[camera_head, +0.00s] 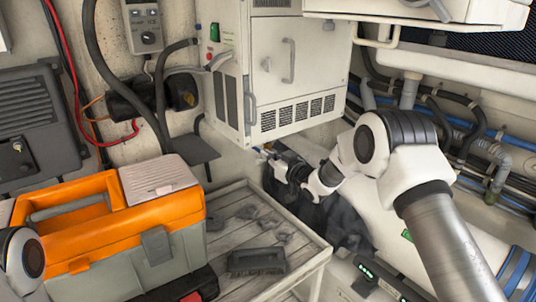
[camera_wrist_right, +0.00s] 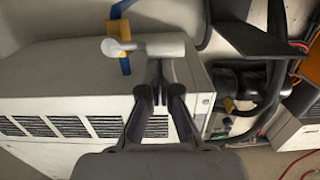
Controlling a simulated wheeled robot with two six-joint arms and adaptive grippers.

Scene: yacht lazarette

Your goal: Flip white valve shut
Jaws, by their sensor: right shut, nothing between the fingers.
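In the right wrist view, a white valve handle (camera_wrist_right: 118,47) with a rounded end lies across the view, level with the picture's edge. Its pale bar runs right, and a blue and yellow piece (camera_wrist_right: 122,28) is beside it. My right gripper (camera_wrist_right: 159,72) is shut and empty, with its fingertips just below the bar; I cannot tell whether they touch it. In the head view the right gripper (camera_head: 270,153) is below the white cabinet, and the valve there is too small and covered to make out. My left gripper is not in view.
The white vented cabinet (camera_head: 290,70) hangs just above the right gripper. An orange and grey toolbox (camera_head: 105,225) stands on the slatted bench (camera_head: 225,215), with a dark brush (camera_head: 257,262) nearby. Pipes and hoses (camera_head: 440,115) run along the right wall.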

